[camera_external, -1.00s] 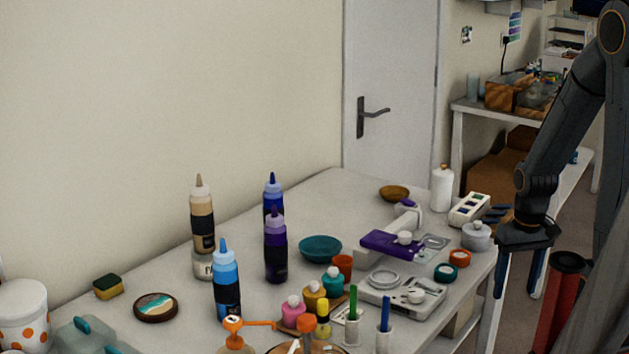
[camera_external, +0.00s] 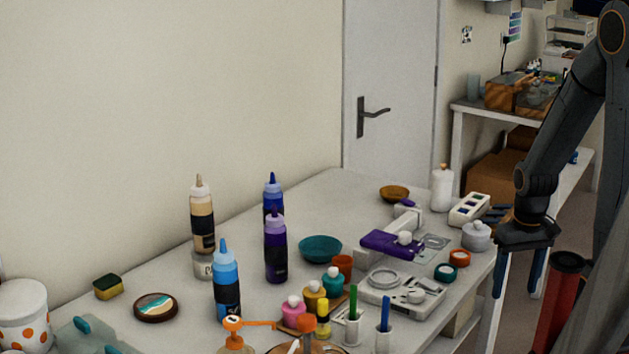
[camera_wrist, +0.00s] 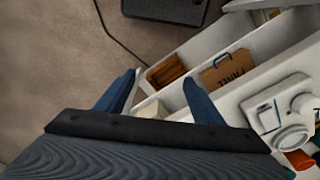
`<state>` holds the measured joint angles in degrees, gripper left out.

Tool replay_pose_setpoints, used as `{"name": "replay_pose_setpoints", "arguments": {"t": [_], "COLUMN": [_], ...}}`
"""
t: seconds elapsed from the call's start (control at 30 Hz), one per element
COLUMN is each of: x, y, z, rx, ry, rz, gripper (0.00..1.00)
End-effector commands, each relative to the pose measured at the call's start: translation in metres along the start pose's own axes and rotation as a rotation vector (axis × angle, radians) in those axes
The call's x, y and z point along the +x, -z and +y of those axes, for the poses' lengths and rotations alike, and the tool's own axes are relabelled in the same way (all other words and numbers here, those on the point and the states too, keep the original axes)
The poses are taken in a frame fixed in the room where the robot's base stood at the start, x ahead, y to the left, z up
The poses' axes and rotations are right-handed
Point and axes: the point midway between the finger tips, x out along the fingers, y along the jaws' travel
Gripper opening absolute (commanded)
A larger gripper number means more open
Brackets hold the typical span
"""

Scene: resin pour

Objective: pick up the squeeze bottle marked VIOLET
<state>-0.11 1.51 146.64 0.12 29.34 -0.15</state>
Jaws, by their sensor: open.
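Several squeeze bottles stand upright on the white table in the external view. A dark purple bottle (camera_external: 275,252) with a purple nozzle stands near the middle; its label is too small to read. A blue-violet bottle (camera_external: 272,190) stands right behind it, partly hidden. A light blue bottle (camera_external: 226,285) is in front to the left, and a tan bottle (camera_external: 202,218) is at the back left. My gripper (camera_external: 519,275) is open and empty, pointing down beyond the table's right edge. It also shows in the wrist view (camera_wrist: 163,98), with no bottle there.
A teal bowl (camera_external: 320,248), an orange cup (camera_external: 343,264), small paint jars and a scale (camera_external: 402,297) crowd the table right of the bottles. A purple object (camera_external: 385,243) lies behind the scale. Open drawers (camera_wrist: 240,75) are below the wrist camera.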

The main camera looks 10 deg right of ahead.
Motion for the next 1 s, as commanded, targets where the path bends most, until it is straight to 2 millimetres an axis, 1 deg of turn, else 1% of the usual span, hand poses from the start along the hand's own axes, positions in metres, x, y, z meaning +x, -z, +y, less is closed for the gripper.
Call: {"name": "replay_pose_setpoints", "arguments": {"t": [0.07,0.17,0.4,0.83,1.0], "x": [-0.008,-0.03,-0.092,-0.194,-0.195], "y": [0.002,0.004,0.006,0.011,0.029], "z": [0.0,0.0,0.0,0.0,-0.022], "rx": [0.0,0.0,0.0,0.0,0.103], "ry": [0.0,0.0,0.0,0.0,0.032], "rz": [0.007,0.011,0.009,0.004,0.017], "gripper": [0.62,0.62,0.62,0.62,0.62]}}
